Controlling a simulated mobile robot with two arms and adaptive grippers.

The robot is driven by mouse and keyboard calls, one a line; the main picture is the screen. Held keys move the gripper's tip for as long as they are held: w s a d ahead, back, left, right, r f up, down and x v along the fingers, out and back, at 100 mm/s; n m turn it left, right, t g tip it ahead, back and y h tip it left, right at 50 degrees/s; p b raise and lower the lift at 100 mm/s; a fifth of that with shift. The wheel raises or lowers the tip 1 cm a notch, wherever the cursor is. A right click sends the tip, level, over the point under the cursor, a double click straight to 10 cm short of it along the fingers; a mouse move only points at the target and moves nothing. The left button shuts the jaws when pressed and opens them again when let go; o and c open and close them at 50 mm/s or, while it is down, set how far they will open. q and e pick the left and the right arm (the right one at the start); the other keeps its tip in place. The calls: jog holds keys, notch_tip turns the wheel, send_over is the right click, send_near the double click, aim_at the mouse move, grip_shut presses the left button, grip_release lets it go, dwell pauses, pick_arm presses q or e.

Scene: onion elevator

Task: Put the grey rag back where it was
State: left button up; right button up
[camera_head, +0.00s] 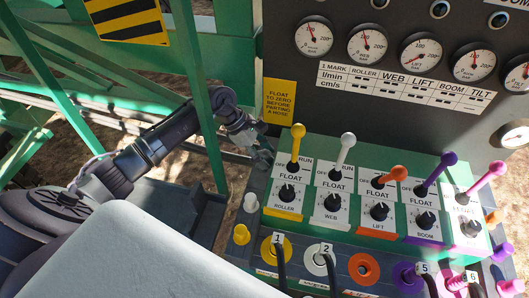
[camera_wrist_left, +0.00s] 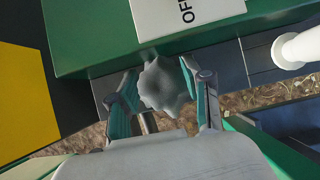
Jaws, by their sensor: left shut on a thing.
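The grey rag (camera_wrist_left: 165,84) shows in the left wrist view as a crumpled, lumpy bundle between the two teal-padded fingers of my left gripper (camera_wrist_left: 163,98). The gripper is shut on it. In the head view my left gripper (camera_head: 262,154) is just left of the green lever panel (camera_head: 312,138), near the yellow lever. The rag is too small to make out there. A short metal rod (camera_wrist_left: 149,122) shows below the rag in the wrist view; I cannot tell whether they touch. My right gripper is not in view.
Coloured levers, such as the yellow one (camera_head: 297,141) and the white one (camera_head: 345,150), stand up from the panel. Numbered hose couplings (camera_head: 272,249) line its front. A green post (camera_head: 200,100) rises beside my left arm. A yellow sign (camera_head: 279,100) and gauges are behind.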

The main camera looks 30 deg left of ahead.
pick_arm(q)
jog(key=o, duration=0.7)
jog(key=shift+o, duration=1.6)
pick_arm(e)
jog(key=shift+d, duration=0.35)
pick_arm(q)
jog(key=b+v, duration=0.3)
jog(key=v, duration=0.9)
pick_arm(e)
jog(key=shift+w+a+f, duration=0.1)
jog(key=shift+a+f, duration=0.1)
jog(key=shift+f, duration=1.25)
pick_arm(q)
jog(key=shift+w, duration=0.1)
